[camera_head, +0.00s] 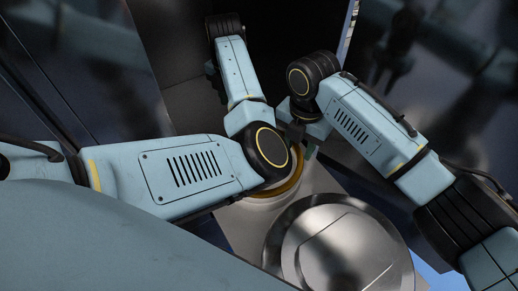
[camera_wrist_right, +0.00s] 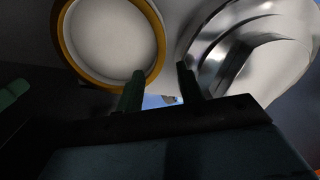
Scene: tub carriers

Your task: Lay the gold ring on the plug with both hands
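The gold ring (camera_head: 291,184) shows in the head view, partly hidden by my left arm's round joint. In the right wrist view the gold ring (camera_wrist_right: 157,33) encircles a pale round face (camera_wrist_right: 108,36), perhaps the plug; I cannot tell whether the ring rests on it or is above it. My right gripper (camera_head: 306,147) is beside the ring in the head view. In the right wrist view my right gripper (camera_wrist_right: 160,70) has its fingers apart, with the ring's edge beyond them; contact is unclear. My left gripper's fingers are hidden; a green piece (camera_wrist_right: 14,94) may be one.
A shiny round steel part (camera_head: 345,250) stands close to the ring, at lower right in the head view; it also shows in the right wrist view (camera_wrist_right: 213,60). Both are on a pale grey surface (camera_head: 238,226). My two arms crowd the space above the ring.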

